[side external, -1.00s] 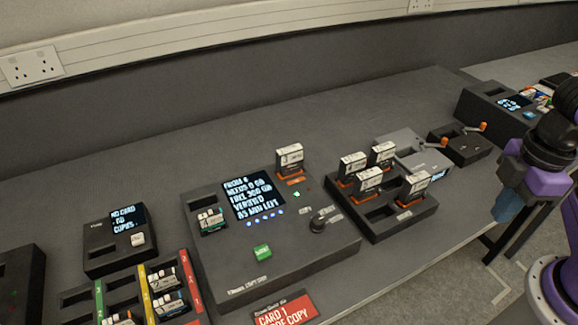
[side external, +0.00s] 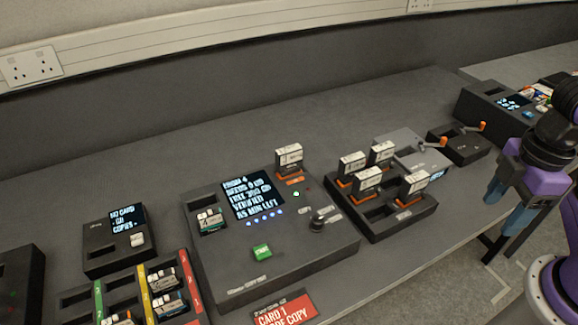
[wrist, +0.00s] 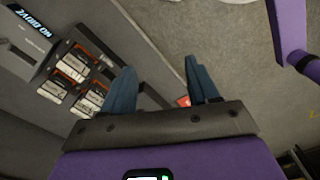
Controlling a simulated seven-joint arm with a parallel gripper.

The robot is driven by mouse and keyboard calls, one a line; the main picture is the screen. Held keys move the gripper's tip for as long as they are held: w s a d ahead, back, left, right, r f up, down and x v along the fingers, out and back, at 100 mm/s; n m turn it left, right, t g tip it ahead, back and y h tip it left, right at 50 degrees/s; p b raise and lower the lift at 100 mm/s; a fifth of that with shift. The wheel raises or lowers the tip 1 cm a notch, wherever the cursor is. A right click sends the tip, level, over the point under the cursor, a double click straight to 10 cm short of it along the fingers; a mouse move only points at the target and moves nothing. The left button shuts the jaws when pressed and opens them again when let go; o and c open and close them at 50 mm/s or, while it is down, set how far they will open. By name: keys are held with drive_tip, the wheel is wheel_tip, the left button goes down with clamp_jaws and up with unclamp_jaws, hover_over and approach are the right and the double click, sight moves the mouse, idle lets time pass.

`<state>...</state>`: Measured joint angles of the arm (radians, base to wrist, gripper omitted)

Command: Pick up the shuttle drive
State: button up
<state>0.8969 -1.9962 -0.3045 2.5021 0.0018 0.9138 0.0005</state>
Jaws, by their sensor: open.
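Several drives with white labels and orange bases are in view, and I cannot tell which is the shuttle drive. One drive (side external: 289,159) stands upright in a slot at the back of the copy station (side external: 232,275). Several more, such as this front drive (side external: 367,184), stand upright in the black rack (side external: 385,232) to its right. Rack drives also show at the left of the wrist view (wrist: 73,67). My gripper (side external: 505,208) is open and empty, over the floor beyond the table's front edge, right of the rack and apart from every drive. Its blue fingers also show in the wrist view (wrist: 160,66).
A grey dock (side external: 405,150) and a black unit with an orange-tipped lever (side external: 462,147) stand behind the rack. A small black box with a screen (side external: 118,240) and a card tray (side external: 170,290) are at the left. The back of the table is clear.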

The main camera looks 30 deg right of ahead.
drive_tip(key=w+a+r+n, duration=0.1)
drive_tip(key=w+a+r, duration=0.2)
drive_tip(key=w+a, duration=0.7)
drive_tip(key=n+y, duration=0.1)
drive_tip(key=n, duration=0.3)
hover_over(288, 159)
drive_tip(key=w+d, duration=0.2)
drive_tip(key=d, duration=0.1)
wheel_tip(288, 159, down, 3)
drive_tip(key=f, duration=0.5)
drive_tip(key=a+f, duration=0.1)
drive_tip(key=f, duration=0.5)
drive_tip(key=a+f, duration=0.1)
drive_tip(key=f, duration=0.4)
drive_tip(key=shift+s+a+f, duration=0.1)
drive_tip(key=shift+s+f, duration=0.15)
drive_tip(key=shift+s, duration=0.05)
clamp_jaws()
